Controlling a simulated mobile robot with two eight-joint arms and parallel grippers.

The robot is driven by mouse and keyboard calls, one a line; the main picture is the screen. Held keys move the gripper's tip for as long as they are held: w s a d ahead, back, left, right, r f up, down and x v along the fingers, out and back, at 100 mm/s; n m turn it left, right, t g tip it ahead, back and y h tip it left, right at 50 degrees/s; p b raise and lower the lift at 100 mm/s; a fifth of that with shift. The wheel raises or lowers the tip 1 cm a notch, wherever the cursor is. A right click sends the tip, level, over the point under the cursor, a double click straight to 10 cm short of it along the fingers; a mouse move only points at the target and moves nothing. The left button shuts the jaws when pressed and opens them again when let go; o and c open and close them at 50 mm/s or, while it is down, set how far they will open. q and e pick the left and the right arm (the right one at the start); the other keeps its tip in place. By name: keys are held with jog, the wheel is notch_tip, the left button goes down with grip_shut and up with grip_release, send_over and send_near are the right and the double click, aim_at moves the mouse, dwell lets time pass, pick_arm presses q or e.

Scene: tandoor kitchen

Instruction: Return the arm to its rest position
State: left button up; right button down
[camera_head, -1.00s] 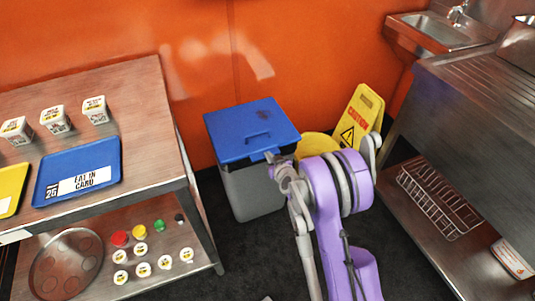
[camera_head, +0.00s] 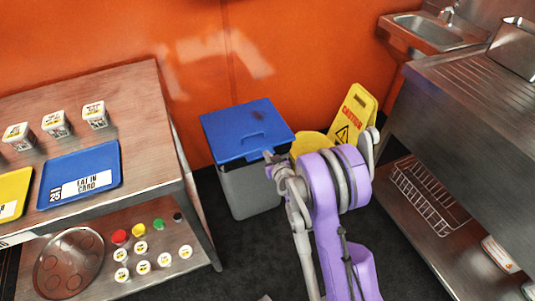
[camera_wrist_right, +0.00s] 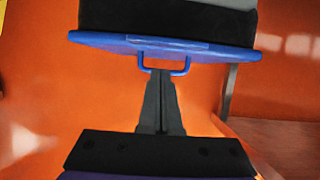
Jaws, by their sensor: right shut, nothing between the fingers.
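My right arm, purple and grey, rises from the bottom of the head view and bends at a large rounded joint. My right gripper (camera_head: 270,160) is at its end, in front of the bin's blue lid in the picture. In the wrist view the dark fingers (camera_wrist_right: 161,76) are pressed together with nothing between them. Their tips appear close to the blue handle (camera_wrist_right: 181,68) of the lid; I cannot tell whether they touch it. My left gripper is not in view.
A grey bin with a blue lid (camera_head: 222,127) stands by the orange wall beside a yellow caution sign (camera_head: 357,108). A table (camera_head: 150,120) with trays and tubs is at left. A steel counter (camera_head: 450,90) and sink (camera_head: 425,27) are at right. Dark floor lies between.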

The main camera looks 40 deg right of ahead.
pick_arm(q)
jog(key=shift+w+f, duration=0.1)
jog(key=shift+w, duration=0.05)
pick_arm(e)
jog(key=s+a+f, duration=0.2)
jog(key=s+f, duration=0.1)
jog(key=s, duration=0.3)
jog(key=shift+s, duration=0.35)
